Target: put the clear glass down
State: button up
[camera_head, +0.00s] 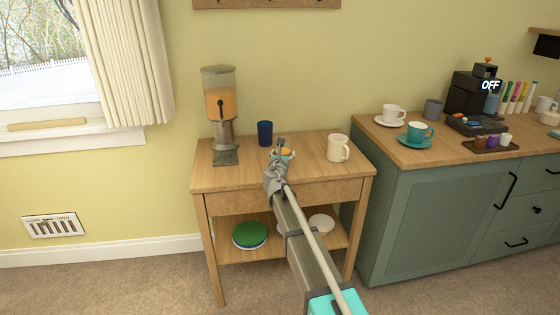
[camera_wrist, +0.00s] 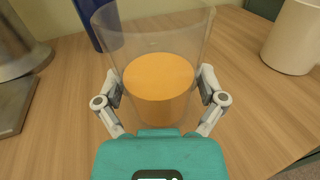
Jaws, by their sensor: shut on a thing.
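The clear glass (camera_wrist: 150,45) is in the middle of the wrist view, part full of an orange drink (camera_wrist: 160,85). My gripper (camera_wrist: 160,98) is shut on it, one finger on each side. The glass looks upright. It is over or on the small wooden table (camera_head: 230,178); I cannot tell whether its base touches the top. In the head view my gripper (camera_head: 281,155) hides most of the glass, and only a bit of orange shows there.
A drink dispenser (camera_head: 220,110) with orange liquid stands left on the table. A blue cup (camera_head: 265,133) is behind the glass and a cream mug (camera_head: 338,148) is to its right. Plates (camera_head: 250,235) lie on the lower shelf. A green cabinet (camera_head: 430,220) stands at right.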

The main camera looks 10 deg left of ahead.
jog(key=shift+f, duration=0.5)
jog(key=shift+f+b, duration=0.15)
jog(key=shift+b, duration=0.3)
jog(key=o, duration=1)
jog(key=shift+r, duration=0.2)
jog(key=shift+s, duration=0.15)
jog(key=s, duration=1.1)
jog(key=shift+s+a, duration=0.35)
